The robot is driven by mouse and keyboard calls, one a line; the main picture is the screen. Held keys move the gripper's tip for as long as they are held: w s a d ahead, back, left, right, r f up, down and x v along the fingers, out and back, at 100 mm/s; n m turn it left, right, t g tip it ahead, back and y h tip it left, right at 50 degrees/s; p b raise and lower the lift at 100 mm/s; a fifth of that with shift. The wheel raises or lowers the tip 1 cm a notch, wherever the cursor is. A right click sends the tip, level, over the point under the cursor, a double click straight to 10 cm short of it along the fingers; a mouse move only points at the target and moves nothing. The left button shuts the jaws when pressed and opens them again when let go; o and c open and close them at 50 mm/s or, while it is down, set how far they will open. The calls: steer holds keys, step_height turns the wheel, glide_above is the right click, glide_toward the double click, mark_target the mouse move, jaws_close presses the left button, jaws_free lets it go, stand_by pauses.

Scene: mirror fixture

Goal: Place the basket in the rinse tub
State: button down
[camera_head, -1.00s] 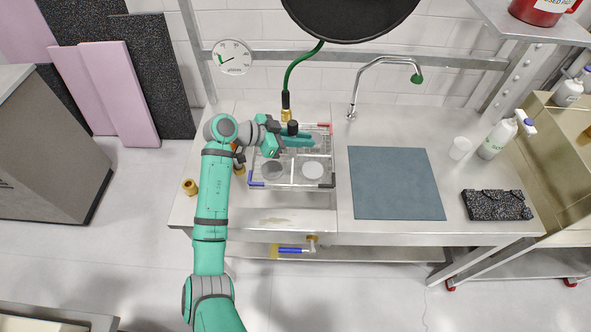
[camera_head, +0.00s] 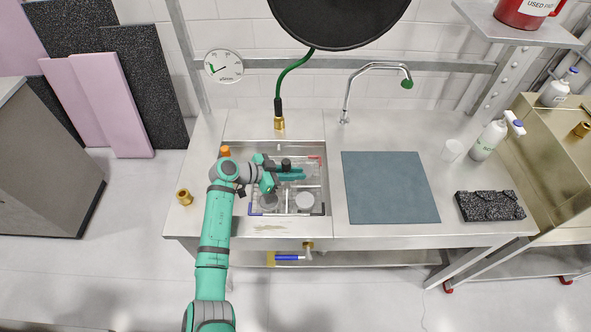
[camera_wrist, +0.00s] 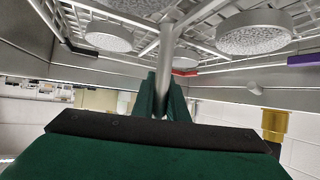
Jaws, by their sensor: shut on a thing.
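The wire basket (camera_head: 323,196) sits down inside the sunken steel tub (camera_head: 237,208) on the left of the bench. It has coloured corner pieces and holds a few round grey discs (camera_head: 305,201). My gripper (camera_head: 292,174) reaches over the basket from the left. In the wrist view my green fingers (camera_wrist: 162,100) are shut on an upright grey post (camera_wrist: 166,65) of the basket. The discs (camera_wrist: 255,32) and the wire mesh show around it there. Whether the basket touches the tub floor is hidden.
A brass fitting (camera_head: 184,197) stands on the bench left of the tub, and an orange-topped item (camera_head: 225,151) is at the tub's back-left. A blue-grey mat (camera_head: 390,187) lies to the right. A hanging hose (camera_head: 279,104) and a tap (camera_head: 345,104) are behind.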

mark_target(295, 185)
steer(key=shift+f, duration=2.1)
steer(key=c, duration=1.7)
jaws_free()
steer(key=shift+c, duration=0.2)
steer(key=shift+a, duration=0.2)
steer(key=shift+v, duration=3.65)
steer(key=shift+d, duration=0.15)
